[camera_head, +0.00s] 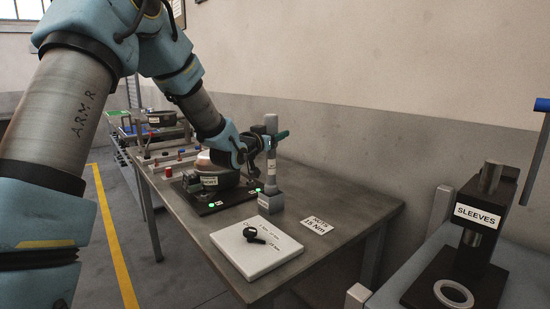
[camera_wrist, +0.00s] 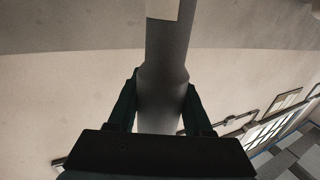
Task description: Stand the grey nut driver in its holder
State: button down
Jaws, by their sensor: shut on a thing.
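The grey nut driver (camera_head: 271,173) stands upright in the head view, with a pale label on its shaft. My gripper (camera_head: 275,139) is shut around its upper part. In the wrist view, my gripper's two dark fingers (camera_wrist: 160,103) lie on either side of the grey driver (camera_wrist: 168,45). The holder, a grey block (camera_head: 278,203) with a white label, is directly under the driver. The driver's lower end meets the block's top in the picture; I cannot tell whether it is inside or just above.
A dark compressor (camera_head: 222,181) sits on a black plate (camera_head: 206,208) with green lights, left of the holder. A white board (camera_head: 262,262) with a black tool (camera_head: 255,235) lies in front. A torque card (camera_head: 317,225) lies to the right. The bench's right end (camera_head: 360,205) is clear.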

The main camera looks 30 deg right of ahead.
aim_at(271, 156)
jog(key=shift+f+p, duration=0.4)
jog(key=shift+f, duration=2.1)
jog(key=shift+c, duration=1.6)
grip_release()
jog(key=shift+r, duration=0.15)
